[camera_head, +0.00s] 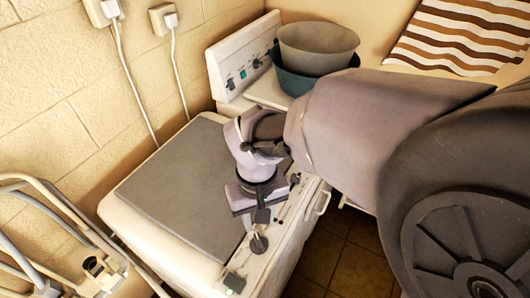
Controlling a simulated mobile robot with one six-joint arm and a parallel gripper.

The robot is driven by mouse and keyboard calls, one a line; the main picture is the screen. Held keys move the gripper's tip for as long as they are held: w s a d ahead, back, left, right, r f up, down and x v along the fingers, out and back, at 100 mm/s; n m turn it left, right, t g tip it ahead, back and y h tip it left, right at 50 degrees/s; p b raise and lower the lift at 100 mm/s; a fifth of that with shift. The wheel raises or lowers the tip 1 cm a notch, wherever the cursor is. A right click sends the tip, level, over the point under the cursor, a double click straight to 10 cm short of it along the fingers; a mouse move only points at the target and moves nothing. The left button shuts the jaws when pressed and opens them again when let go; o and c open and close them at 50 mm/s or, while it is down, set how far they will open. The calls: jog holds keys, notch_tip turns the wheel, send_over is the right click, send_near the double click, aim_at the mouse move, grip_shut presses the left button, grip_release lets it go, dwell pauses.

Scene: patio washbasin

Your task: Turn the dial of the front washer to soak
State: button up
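The front washer (118,212) is a white machine with a grey lid, in the lower middle of the head view. Its control strip (285,243) runs along the right side of the lid. A dark grey dial (259,244) stands on this strip, with a lit green switch (235,282) nearer the front. My gripper (254,219) points down just behind and above the dial. Its dark fingertips appear close to the dial; whether they touch it is unclear. The finger gap and the dial's markings are too small to read.
A second machine (240,72) with an upright knob panel stands behind, bearing a grey basin (318,45) inside a teal one (295,82). A folded metal rack (62,215) stands at left. Two plugged cords hang on the wall. Tiled floor (345,255) shows at right.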

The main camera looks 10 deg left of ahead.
notch_tip(320, 180, up, 6)
jog(key=shift+f+p, duration=0.1)
jog(key=shift+p, duration=0.4)
